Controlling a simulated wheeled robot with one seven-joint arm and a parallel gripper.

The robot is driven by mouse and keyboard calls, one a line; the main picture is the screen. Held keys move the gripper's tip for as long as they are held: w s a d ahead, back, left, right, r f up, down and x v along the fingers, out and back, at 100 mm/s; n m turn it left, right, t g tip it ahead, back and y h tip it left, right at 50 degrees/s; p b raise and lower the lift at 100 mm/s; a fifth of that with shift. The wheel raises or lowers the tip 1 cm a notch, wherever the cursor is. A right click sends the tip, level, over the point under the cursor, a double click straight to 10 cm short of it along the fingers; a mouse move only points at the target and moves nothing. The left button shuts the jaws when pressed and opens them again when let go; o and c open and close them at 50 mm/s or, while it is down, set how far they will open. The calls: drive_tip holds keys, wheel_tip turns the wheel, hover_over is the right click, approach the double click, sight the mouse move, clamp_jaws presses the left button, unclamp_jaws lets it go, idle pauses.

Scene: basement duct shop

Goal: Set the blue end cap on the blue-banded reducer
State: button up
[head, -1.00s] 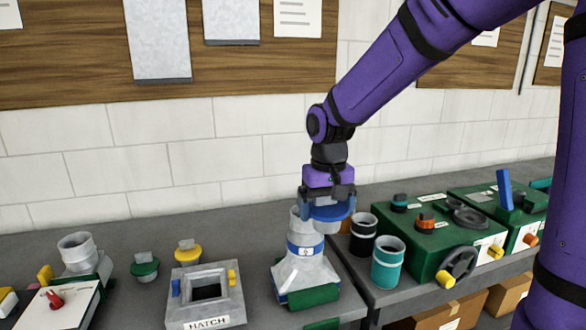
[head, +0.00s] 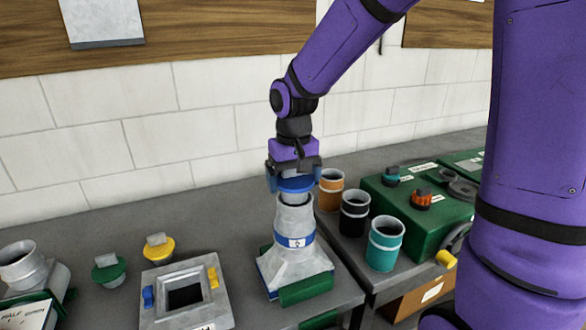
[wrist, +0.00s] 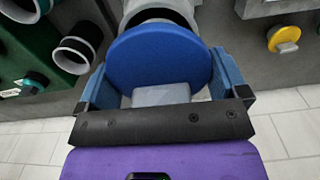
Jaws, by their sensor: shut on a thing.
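The blue end cap (head: 296,184) is a round blue disc with a grey grip block, which shows in the wrist view (wrist: 160,55). My gripper (head: 294,178) is shut on it, with a blue finger on each side of the block. The blue-banded reducer (head: 294,262) is a grey tapered piece standing upright on the bench with a blue band round its neck. The cap is held just above the reducer's open top, slightly to its back in the head view. In the wrist view, part of the reducer's dark mouth (wrist: 162,16) shows beyond the cap.
A green end cap (head: 109,268), a yellow end cap (head: 158,248) and a grey hatch frame (head: 207,309) lie left of the reducer. Orange (head: 331,192), black (head: 354,218) and teal (head: 384,246) cylinders stand to its right, close to a green control box (head: 405,208).

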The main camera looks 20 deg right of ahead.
sight(294, 177)
drive_tip(key=shift+f, duration=1.1)
drive_tip(key=shift+s+f, duration=0.1)
drive_tip(key=shift+f, duration=0.5)
idle(0.8)
drive_tip(key=o, duration=0.6)
drive_tip(key=shift+r, duration=5.5)
